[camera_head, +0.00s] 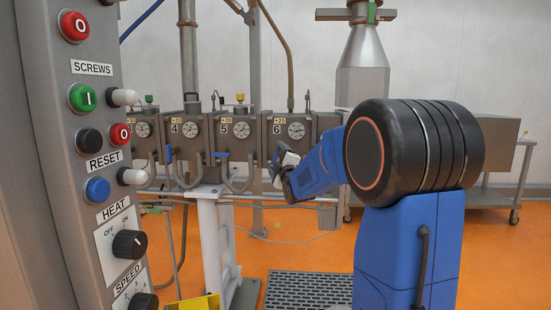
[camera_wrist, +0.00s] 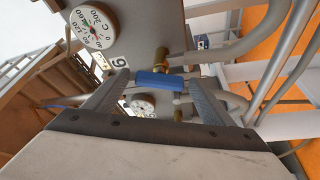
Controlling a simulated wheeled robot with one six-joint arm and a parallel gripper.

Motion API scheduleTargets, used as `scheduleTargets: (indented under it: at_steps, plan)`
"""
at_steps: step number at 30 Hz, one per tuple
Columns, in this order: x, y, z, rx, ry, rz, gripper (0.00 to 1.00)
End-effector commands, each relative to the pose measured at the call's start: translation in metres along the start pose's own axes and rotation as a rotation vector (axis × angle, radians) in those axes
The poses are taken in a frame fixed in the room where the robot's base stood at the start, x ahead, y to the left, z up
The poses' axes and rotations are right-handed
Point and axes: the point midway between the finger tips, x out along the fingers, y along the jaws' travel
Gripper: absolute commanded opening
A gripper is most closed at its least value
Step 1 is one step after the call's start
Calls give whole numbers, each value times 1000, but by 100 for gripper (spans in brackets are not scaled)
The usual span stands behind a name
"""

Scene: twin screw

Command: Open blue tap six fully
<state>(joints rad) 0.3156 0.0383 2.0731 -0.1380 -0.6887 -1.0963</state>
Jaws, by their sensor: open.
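The blue tap six (camera_wrist: 158,80) is a blue handle on a brass fitting, below a dial box whose tag reads 6 upside down. In the wrist view it lies crosswise between the fingertips of my gripper (camera_wrist: 156,84). The fingers are open, one on each side of the handle; I cannot tell whether either touches it. In the head view my gripper (camera_head: 281,160) is at the underside of box six (camera_head: 301,129), and it largely hides the tap there.
Neighbouring boxes with gauges, including box five (camera_head: 238,130), stand in a row to the left, with blue taps (camera_head: 222,155) and curved grey hoses below. A control panel (camera_head: 95,150) fills the left foreground. A metal table (camera_head: 490,178) stands at the right.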

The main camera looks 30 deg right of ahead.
Motion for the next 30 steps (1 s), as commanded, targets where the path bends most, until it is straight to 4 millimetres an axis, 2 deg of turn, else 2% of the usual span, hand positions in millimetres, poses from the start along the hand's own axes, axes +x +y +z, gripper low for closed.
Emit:
scheduleTargets:
  at_steps: [21,30]
  plan:
    - [-130,0,0,0,-1,0,77]
    - [-157,-1,0,0,0,-1,77]
